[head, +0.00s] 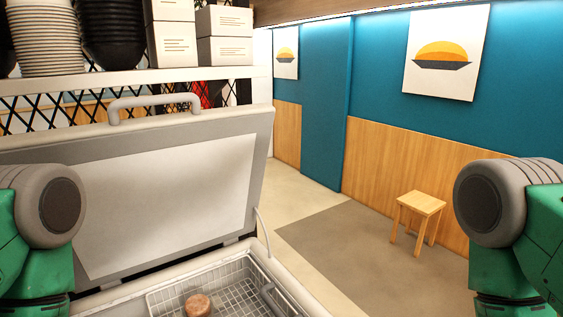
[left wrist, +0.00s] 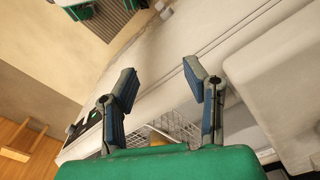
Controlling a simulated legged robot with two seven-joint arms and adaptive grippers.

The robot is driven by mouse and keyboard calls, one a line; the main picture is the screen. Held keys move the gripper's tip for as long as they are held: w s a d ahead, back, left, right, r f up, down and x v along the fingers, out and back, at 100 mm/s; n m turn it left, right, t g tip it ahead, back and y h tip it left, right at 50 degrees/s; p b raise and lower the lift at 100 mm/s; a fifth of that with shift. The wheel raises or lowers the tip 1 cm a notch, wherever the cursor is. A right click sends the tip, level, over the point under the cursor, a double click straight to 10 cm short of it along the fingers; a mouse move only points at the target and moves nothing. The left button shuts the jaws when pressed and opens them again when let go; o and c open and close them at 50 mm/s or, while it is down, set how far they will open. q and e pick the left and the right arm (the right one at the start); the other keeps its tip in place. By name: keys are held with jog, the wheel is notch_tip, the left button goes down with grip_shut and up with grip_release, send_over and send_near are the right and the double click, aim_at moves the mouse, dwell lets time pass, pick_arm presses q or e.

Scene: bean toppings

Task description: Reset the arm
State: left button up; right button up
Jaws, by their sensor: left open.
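My left gripper (left wrist: 160,85) shows in the left wrist view with its two dark fingers spread wide and nothing between them. It hangs over the freezer's edge, with part of a wire basket (left wrist: 178,127) below it. In the head view only my green and grey arm links show at the left and right edges. Neither gripper is visible there, and my right gripper is in no view.
An open chest freezer, its lid (head: 180,190) raised, stands in front. A wire basket (head: 160,300) inside holds a round brown item (head: 198,305). A wooden stool (head: 419,205) stands on the open floor to the right. A shelf (head: 130,76) with bowls and boxes hangs above.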

pick_arm(q)
notch_tip(320, 180, down, 18)
jog(key=d+m+b, duration=0.1)
jog(key=b, duration=1.8)
jog(key=shift+w+f, duration=0.25)
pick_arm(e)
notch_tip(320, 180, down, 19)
pick_arm(q)
jog(key=shift+w, duration=0.1)
jog(key=shift+c, duration=0.9)
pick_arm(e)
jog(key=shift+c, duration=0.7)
